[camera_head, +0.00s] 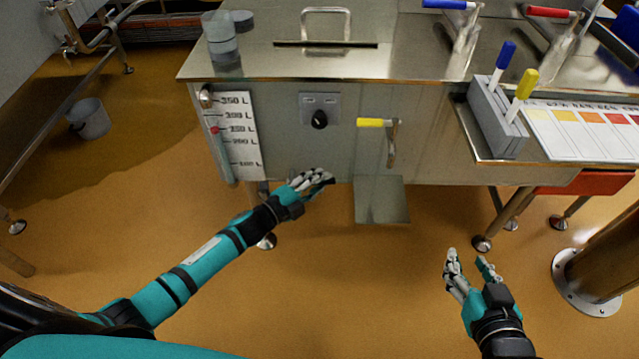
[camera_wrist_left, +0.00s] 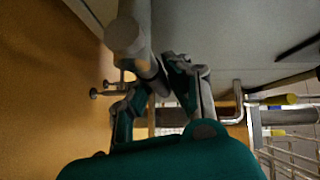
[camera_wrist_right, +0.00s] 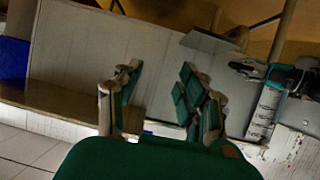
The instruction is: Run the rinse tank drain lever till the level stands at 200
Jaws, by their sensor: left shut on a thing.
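The rinse tank (camera_head: 290,155) stands ahead, with a level scale (camera_head: 238,150) on its front left. A red marker (camera_head: 214,130) in the tube beside the scale sits about level with the 250 line, above 200. My left gripper (camera_head: 322,181) is at the tank's lower front edge, below the black knob. In the left wrist view its fingers close around a grey rod with a round end (camera_wrist_left: 125,36); I cannot tell for certain that it is the drain lever. My right gripper (camera_head: 470,262) is open and empty above the floor; its parted fingers show in the right wrist view (camera_wrist_right: 160,100).
A black knob (camera_head: 319,120) and a yellow-handled lever (camera_head: 371,123) are on the tank front, with a metal plate (camera_head: 382,205) below. Grey holder (camera_head: 492,125) and colour chart (camera_head: 580,130) are at right. A post (camera_head: 600,275) stands far right. A bucket (camera_head: 90,118) is left.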

